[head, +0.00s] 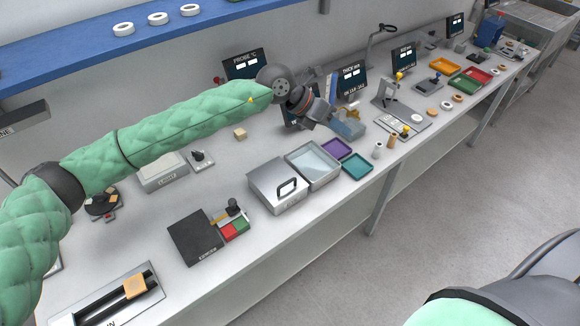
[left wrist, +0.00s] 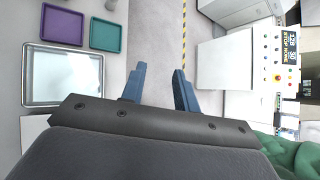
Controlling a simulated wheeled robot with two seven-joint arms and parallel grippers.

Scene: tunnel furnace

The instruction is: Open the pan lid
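A grey metal pan (head: 315,181) stands near the front edge of the bench in the head view. A grey lid (head: 268,181) with a black-framed handle (head: 287,188) covers its left part; the right part is uncovered and shows a pale interior. The pan's uncovered part also shows in the left wrist view (left wrist: 27,76), at the left; the handle is not seen there. My left gripper (head: 354,130) is above the bench, behind and right of the pan, apart from it. Its blue fingers (left wrist: 160,82) are spread with nothing between them. My right gripper is not in view.
Purple (head: 337,149) and teal (head: 357,166) trays lie right of the pan. A black scale-like plate (head: 194,238) is on its left. Small cylinders (head: 378,150) stand near the front edge. A blue shelf (head: 70,52) hangs above the bench at the back left.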

